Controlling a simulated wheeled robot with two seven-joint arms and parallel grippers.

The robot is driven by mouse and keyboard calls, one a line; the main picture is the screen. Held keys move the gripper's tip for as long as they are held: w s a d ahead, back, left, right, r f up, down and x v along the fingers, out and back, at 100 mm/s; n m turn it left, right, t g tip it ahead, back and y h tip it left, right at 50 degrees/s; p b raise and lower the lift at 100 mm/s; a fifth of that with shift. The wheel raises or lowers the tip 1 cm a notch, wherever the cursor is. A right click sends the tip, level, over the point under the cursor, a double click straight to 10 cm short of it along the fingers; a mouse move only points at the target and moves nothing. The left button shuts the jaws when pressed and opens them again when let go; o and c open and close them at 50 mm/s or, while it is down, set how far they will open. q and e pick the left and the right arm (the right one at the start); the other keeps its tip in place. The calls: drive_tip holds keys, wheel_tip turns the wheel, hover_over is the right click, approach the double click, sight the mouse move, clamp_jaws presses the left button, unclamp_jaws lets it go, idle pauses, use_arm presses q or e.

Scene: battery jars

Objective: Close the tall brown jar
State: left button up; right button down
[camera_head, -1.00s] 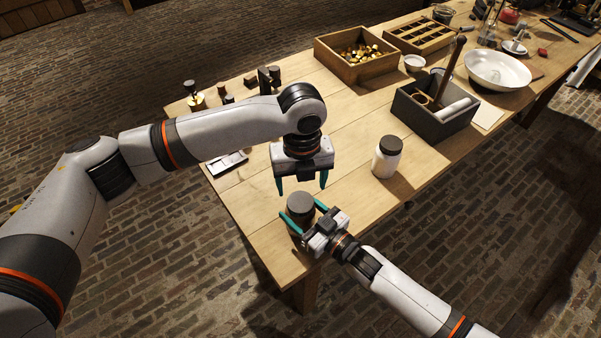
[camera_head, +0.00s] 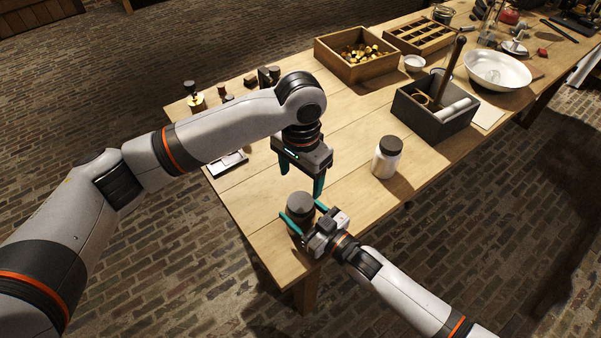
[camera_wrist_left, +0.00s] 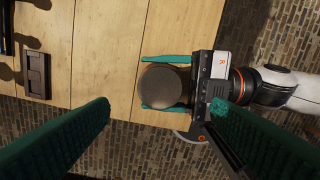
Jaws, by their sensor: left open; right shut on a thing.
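The tall brown jar (camera_head: 293,226) stands upright near the table's front left corner, with a dark round lid (camera_head: 300,203) on its top. The lid also shows from above in the left wrist view (camera_wrist_left: 166,85); from these views I cannot tell how tightly it sits. My right gripper (camera_head: 304,213) is shut on the jar, one teal finger on either side of it. My left gripper (camera_head: 302,186) is open and empty, above and slightly behind the jar, pointing down. In the left wrist view its fingers (camera_wrist_left: 165,112) are wide apart, with the lid between and beyond them.
A white jar with a dark lid (camera_head: 387,158) stands to the right. A dark grey box (camera_head: 433,123) and a wooden box of brass pieces (camera_head: 357,67) are farther back. The table's front edge is close to the brown jar.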

sight(300, 202)
use_arm(q)
drive_tip(key=shift+n, duration=1.1)
drive_tip(key=shift+f, duration=3.95)
drive_tip(key=c, duration=1)
drive_tip(key=o, duration=1.1)
drive_tip(key=shift+o, duration=0.2)
wheel_tip(300, 202, up, 12)
